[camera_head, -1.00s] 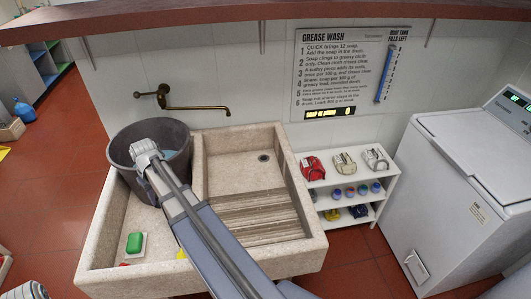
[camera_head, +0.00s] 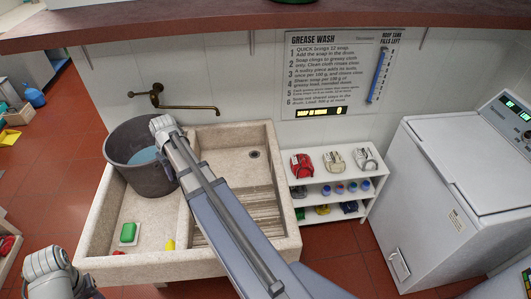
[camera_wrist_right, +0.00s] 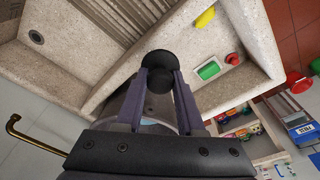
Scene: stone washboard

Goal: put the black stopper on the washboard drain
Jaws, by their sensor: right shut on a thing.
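The black stopper (camera_wrist_right: 160,67) is a dark round knob in the right wrist view. My right gripper (camera_wrist_right: 163,78) is shut on it, with one finger at each side. In the head view my right arm reaches across the sink to the bucket's right rim, and its fingers and the stopper are hidden there. The washboard drain (camera_head: 254,154) is a small dark ring in the right basin, above the ribbed part. It also shows at the upper left of the right wrist view (camera_wrist_right: 36,37), clear of the stopper. Part of my left arm shows at lower left, but its fingers do not.
A grey bucket (camera_head: 130,172) with water stands in the sink's left basin. A green soap (camera_head: 128,232) and a yellow piece (camera_head: 170,244) lie near the front. The stone sink's (camera_head: 283,205) raised divider separates the basins. A brass tap (camera_head: 190,106) juts from the wall.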

